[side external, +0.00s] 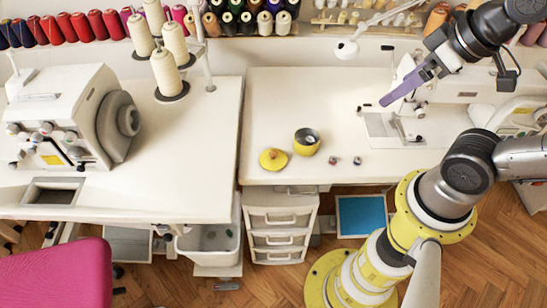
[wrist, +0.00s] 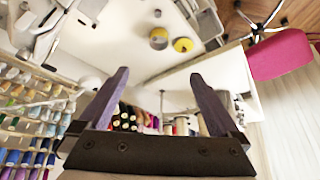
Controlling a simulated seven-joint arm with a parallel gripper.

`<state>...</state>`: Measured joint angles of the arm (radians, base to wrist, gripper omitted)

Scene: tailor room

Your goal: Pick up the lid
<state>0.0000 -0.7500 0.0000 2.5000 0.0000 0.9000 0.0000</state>
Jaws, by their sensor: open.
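The yellow lid (side external: 273,160) lies flat on the white table, with a small knob on top. It also shows in the wrist view (wrist: 183,45). A yellow pot (side external: 306,142) with a dark open top stands just right of the lid, apart from it or nearly so; the wrist view shows it too (wrist: 158,38). My gripper (side external: 382,103) is up at the right, above the sewing machine area, well away from the lid. In the wrist view its two purple fingers (wrist: 162,80) are spread wide with nothing between them.
Two small metallic items (side external: 345,160) lie right of the pot. A sewing machine (side external: 405,90) stands at the table's right. An overlocker (side external: 70,115) and thread cones (side external: 165,70) stand on the left table (side external: 185,180). The table around the lid is mostly clear.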

